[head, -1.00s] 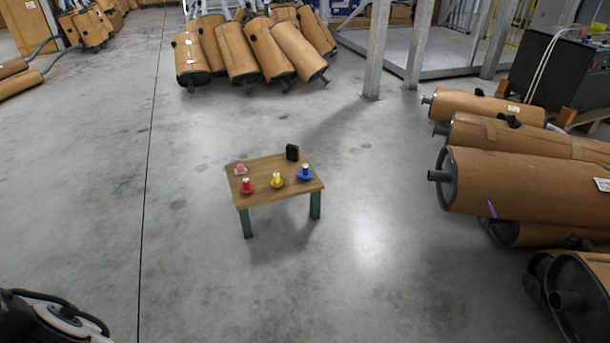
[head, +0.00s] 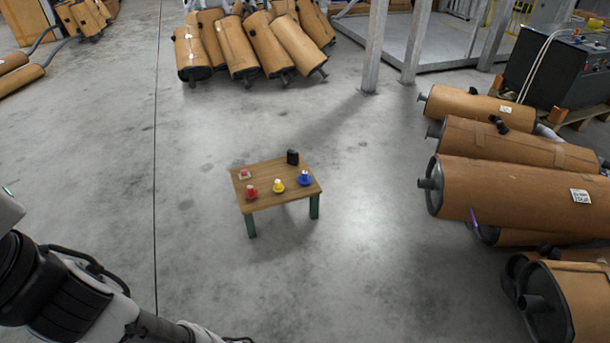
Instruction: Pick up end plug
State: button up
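A small wooden table (head: 262,201) with green legs stands on the floor near the middle of the view. Along its front side stand a red flanged piece (head: 251,192), a yellow flanged piece (head: 279,185) and a blue flanged piece (head: 305,178), each with a pale top. A black block (head: 292,157) stands at the back edge. A small pinkish-red piece on a pale base (head: 244,174) sits at the back left. I cannot tell which of these is the end plug. My arm shows at the lower left, well apart from the table; my gripper is out of view.
Large brown mufflers (head: 520,185) are piled at the right, and more mufflers (head: 240,48) lean together at the back. Metal posts (head: 376,45) stand behind the table. A dark machine (head: 570,65) is at the upper right. The concrete floor around the table is clear.

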aim_at(304, 179)
jog(key=i+j+z, duration=0.15)
jog(key=i+j, duration=0.35)
jog(key=i, duration=0.35)
jog(key=i+j+z, duration=0.15)
jog(key=i+j, duration=0.45)
jog(key=i, duration=0.2)
jog(key=i+j+z, duration=0.1)
jog(key=i+j, duration=0.6)
jog(key=i, duration=0.1)
